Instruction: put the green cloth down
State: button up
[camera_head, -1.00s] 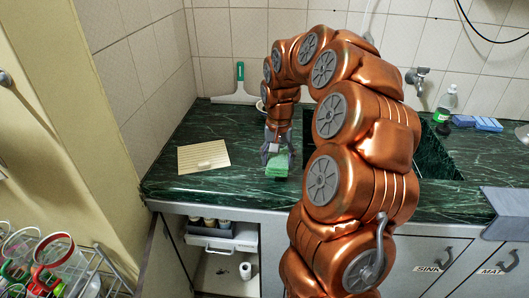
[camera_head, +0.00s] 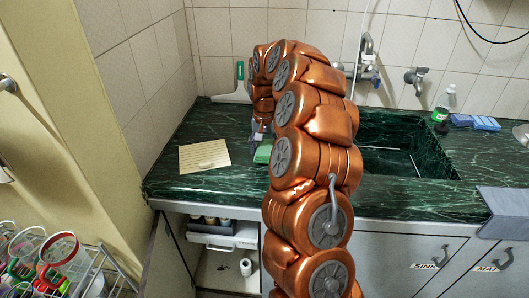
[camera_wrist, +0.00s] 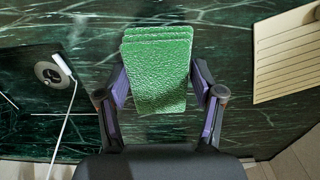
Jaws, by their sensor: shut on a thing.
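The green cloth (camera_wrist: 158,70) is a folded, layered textured block between the two fingers of my gripper (camera_wrist: 159,84) in the wrist view. My gripper is shut on it, one finger at each side. In the head view the cloth (camera_head: 263,153) shows just left of my arm, over the dark green marble counter (camera_head: 215,130). My arm hides part of it there. I cannot tell whether its underside touches the counter.
A beige ribbed board (camera_head: 204,156) lies on the counter to the left. The sink (camera_head: 400,150) is right of my arm. A squeegee (camera_head: 239,83) leans at the back wall. A green-labelled bottle (camera_head: 443,106) and blue sponges (camera_head: 476,122) stand at the right.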

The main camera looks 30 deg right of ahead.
jog(key=shift+f, duration=1.15)
jog(key=shift+f, duration=0.1)
jog(key=o, duration=1)
